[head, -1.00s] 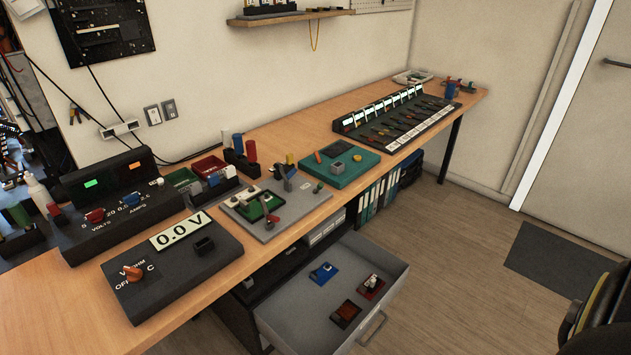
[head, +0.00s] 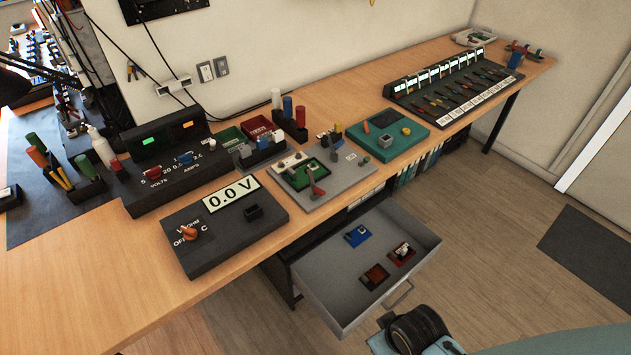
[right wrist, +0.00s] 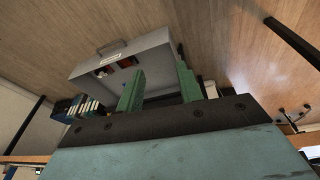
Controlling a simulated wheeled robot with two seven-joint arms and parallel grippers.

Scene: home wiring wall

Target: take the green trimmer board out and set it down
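A green board (head: 312,174) sits in a grey fixture (head: 345,180) on the bench. A red-tipped lever (head: 317,190) stands at its front edge. It cannot be told whether the lever presses on the board. My right gripper (right wrist: 160,88) is open and empty in the right wrist view, with its two green fingers apart. In that view the open grey drawer lies beyond the fingers. In the head view only part of my right arm shows at the bottom right, well away from the board. My left gripper is not in view.
An open grey drawer (head: 340,297) below the bench holds a blue board (head: 356,236), a red board (head: 403,255) and a dark board (head: 374,277). A meter (head: 228,236), a power supply (head: 155,170) and a teal unit (head: 390,135) flank the fixture. The bench's near left is clear.

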